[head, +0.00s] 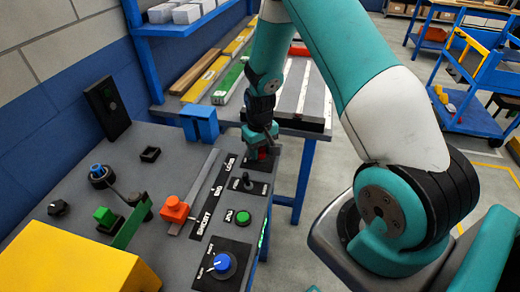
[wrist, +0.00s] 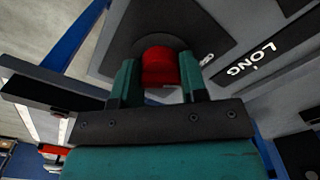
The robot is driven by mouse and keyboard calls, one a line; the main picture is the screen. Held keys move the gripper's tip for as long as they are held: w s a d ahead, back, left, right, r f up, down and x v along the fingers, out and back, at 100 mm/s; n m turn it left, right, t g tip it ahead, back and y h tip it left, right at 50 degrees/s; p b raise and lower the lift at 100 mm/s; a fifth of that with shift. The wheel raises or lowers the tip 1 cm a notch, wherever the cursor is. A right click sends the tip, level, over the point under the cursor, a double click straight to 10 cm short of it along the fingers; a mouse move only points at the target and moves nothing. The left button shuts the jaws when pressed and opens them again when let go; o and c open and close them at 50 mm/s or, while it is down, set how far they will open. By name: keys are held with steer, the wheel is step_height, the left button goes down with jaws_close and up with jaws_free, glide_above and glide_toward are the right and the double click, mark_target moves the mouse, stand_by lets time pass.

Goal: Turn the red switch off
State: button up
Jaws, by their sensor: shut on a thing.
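The red switch (wrist: 160,66) is a round red knob on a dark plate (wrist: 205,32) at the panel's far right corner. In the head view only a bit of the red switch (head: 263,155) shows under my gripper (head: 262,147). In the wrist view the two teal fingers of my gripper (wrist: 158,82) stand on either side of the knob and are shut on it. A small white label beside the knob is only partly readable. The knob's pointer mark is hidden, so I cannot tell its setting.
The grey panel (head: 185,150) also bears a red-orange block knob (head: 174,209) on a slider with SHORT, MID and LONG labels, a black lever (head: 248,182), a green button (head: 243,217) and a blue dial (head: 222,263). A yellow box (head: 90,270) fills the front left.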

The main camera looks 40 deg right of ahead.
steer(key=shift+w+r, duration=0.1)
steer(key=o, duration=0.9)
step_height(320, 180, up, 17)
steer(key=b, duration=0.1)
steer(key=shift+r, duration=0.2)
steer(key=s+a+r+n+y, duration=0.1)
steer(key=s+a+r+n, duration=0.15)
steer(key=a, duration=0.35)
steer(key=s+a+r+n+y, duration=0.1)
steer(key=s+a+r, duration=0.2)
steer(key=s+a, duration=0.15)
steer(key=s+a+r+n+y, duration=0.1)
steer(key=s+a+r+n, duration=0.1)
steer(key=s+a, duration=0.4)
steer(key=s+a+r+n+y, duration=0.1)
steer(key=s+a+r+n, duration=0.1)
steer(key=s+a, duration=0.4)
steer(key=s, duration=0.3)
steer(key=shift+s+r+n, duration=0.15)
steer(key=shift+r+n, duration=0.05)
steer(key=shift+n, duration=0.15)
